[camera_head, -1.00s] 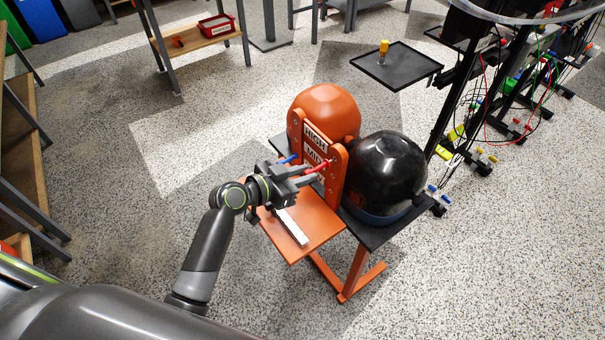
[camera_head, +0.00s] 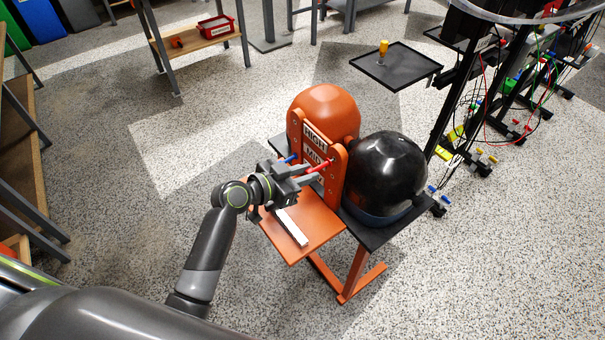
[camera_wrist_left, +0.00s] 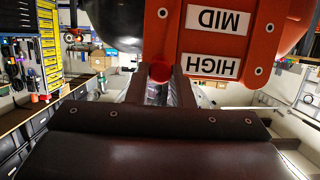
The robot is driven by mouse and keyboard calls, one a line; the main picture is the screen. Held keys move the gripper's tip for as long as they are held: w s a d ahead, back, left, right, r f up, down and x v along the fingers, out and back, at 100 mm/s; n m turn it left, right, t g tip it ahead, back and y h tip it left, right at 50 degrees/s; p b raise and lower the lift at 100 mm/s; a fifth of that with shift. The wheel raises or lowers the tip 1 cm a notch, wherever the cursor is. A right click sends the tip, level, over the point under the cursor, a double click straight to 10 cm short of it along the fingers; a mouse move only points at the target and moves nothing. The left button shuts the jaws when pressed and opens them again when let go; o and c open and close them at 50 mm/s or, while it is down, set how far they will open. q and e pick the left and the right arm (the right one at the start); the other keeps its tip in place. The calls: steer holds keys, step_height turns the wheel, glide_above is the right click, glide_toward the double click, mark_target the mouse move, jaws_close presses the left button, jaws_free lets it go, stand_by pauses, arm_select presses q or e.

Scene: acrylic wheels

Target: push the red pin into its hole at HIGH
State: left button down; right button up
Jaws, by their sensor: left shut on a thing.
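The red pin (camera_head: 320,166) is held between the fingertips of my left gripper (camera_head: 305,173), which is shut on it. Its far end reaches the right side post of the orange upright panel (camera_head: 338,180); I cannot tell whether it is in a hole. In the left wrist view, the red pin (camera_wrist_left: 160,72) shows end-on between the fingers, left of the HIGH label (camera_wrist_left: 211,65). That view is upside down, with MID above HIGH. In the head view the HIGH label (camera_head: 315,138) is at the panel's top, partly clear of my gripper. My right gripper is out of view.
An orange dome (camera_head: 325,105) and a black dome (camera_head: 385,165) stand behind the panel. A blue pin (camera_head: 291,158) shows beside my gripper. A white bar (camera_head: 291,227) lies on the orange seat (camera_head: 310,220). A black tray (camera_head: 410,72) stands farther back.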

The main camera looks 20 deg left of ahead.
arm_select(q)
steer(key=shift+w+d, duration=0.5)
steer(key=shift+w, duration=0.1)
steer(key=c, duration=1.2)
jaws_free()
steer(key=shift+s+a, duration=0.1)
steer(key=shift+b+v, duration=1.15)
steer(key=shift+v, duration=7.5)
steer(key=shift+r, duration=0.15)
